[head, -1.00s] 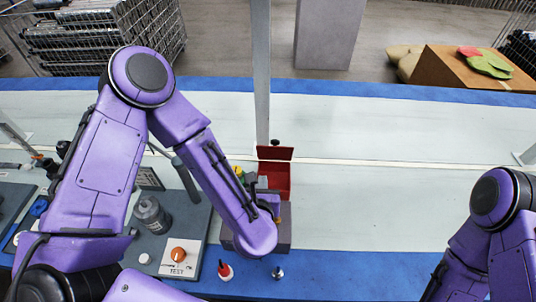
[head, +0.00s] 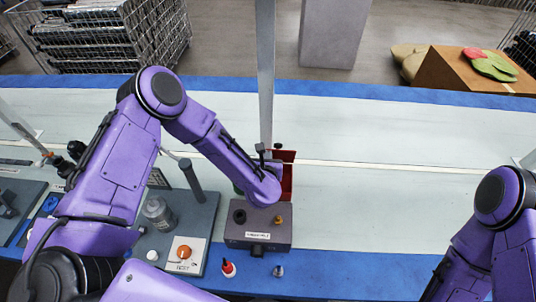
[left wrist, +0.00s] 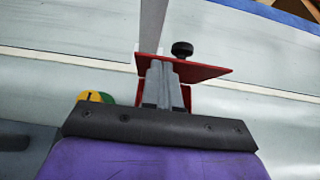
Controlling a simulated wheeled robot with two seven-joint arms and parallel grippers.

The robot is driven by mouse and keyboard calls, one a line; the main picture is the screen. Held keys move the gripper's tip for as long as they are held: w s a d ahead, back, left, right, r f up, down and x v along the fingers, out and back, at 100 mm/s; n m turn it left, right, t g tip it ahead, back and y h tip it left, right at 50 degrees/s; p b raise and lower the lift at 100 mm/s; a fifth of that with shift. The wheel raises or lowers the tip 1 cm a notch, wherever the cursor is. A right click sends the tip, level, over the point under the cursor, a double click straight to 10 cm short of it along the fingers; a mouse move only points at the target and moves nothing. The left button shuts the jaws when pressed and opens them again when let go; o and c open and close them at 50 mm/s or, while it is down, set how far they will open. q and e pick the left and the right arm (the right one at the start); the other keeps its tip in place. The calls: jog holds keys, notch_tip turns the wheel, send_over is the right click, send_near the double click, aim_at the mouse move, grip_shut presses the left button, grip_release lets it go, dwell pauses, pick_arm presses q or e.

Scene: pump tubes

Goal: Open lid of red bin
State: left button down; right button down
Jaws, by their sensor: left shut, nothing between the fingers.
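The red bin (head: 288,190) stands on the pale table behind a grey box, and my left arm covers most of it in the head view. Its red lid (head: 289,156) stands raised at the bin's back, with a black knob (head: 278,146) at its top edge. The lid (left wrist: 208,72) and knob (left wrist: 182,49) also show in the left wrist view. My left gripper (head: 268,157) is over the bin by the lid, shut and empty. Its fingers (left wrist: 165,85) overlap the lid in the wrist view; I cannot tell whether they touch. My right gripper is out of view.
The grey box (head: 285,237) with an orange knob sits just in front of the bin. A metal post (head: 266,80) rises behind. The table to the right is clear.

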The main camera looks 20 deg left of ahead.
pick_arm(q)
jog(key=w, duration=0.1)
jog(key=w+r+g, duration=0.1)
jog(key=w+a, duration=0.1)
jog(key=shift+w+r+b, duration=0.25)
jog(key=shift+b, duration=0.1)
jog(key=shift+s+d, duration=0.1)
jog(key=b+v, duration=0.3)
jog(key=v, duration=1)
jog(key=shift+s+f, duration=0.25)
jog(key=shift+f, duration=0.05)
